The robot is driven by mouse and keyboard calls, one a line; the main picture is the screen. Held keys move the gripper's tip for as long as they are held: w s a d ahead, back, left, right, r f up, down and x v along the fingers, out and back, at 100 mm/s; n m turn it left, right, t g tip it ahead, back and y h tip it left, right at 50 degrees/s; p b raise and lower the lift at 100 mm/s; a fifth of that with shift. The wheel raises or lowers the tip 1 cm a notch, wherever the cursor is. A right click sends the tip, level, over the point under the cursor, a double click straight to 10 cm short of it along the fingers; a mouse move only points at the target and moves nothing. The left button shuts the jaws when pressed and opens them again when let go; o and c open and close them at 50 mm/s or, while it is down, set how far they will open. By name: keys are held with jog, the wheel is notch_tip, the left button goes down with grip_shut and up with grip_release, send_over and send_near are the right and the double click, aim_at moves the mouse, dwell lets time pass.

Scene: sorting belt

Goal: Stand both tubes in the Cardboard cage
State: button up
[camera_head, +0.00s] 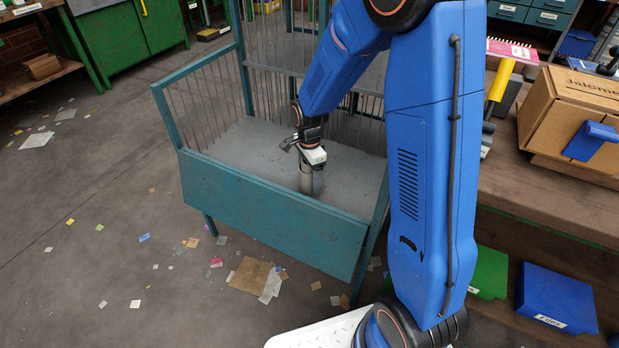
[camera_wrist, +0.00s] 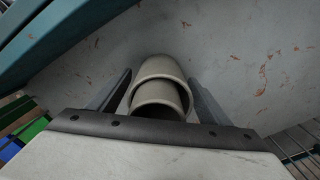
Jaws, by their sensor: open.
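The Cardboard cage (camera_head: 270,218) is a teal frame with wire sides, a solid front panel and a grey floor. My gripper (camera_head: 313,172) reaches down inside it, near the front panel. A grey tube (camera_head: 306,184) stands upright on the cage floor below my gripper. The fingers look apart from the tubes at the sides.
A wooden bench (camera_head: 545,200) with a cardboard box (camera_head: 575,115) stands at the right. Green and blue bins (camera_head: 556,295) sit beneath it. Paper scraps litter the floor at the left. Much of the cage floor (camera_head: 235,135) is bare.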

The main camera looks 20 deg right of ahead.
notch_tip(320, 180, up, 12)
jog(key=shift+r, duration=0.15)
dwell(0.4)
jog(key=shift+s, duration=0.1)
dwell(0.3)
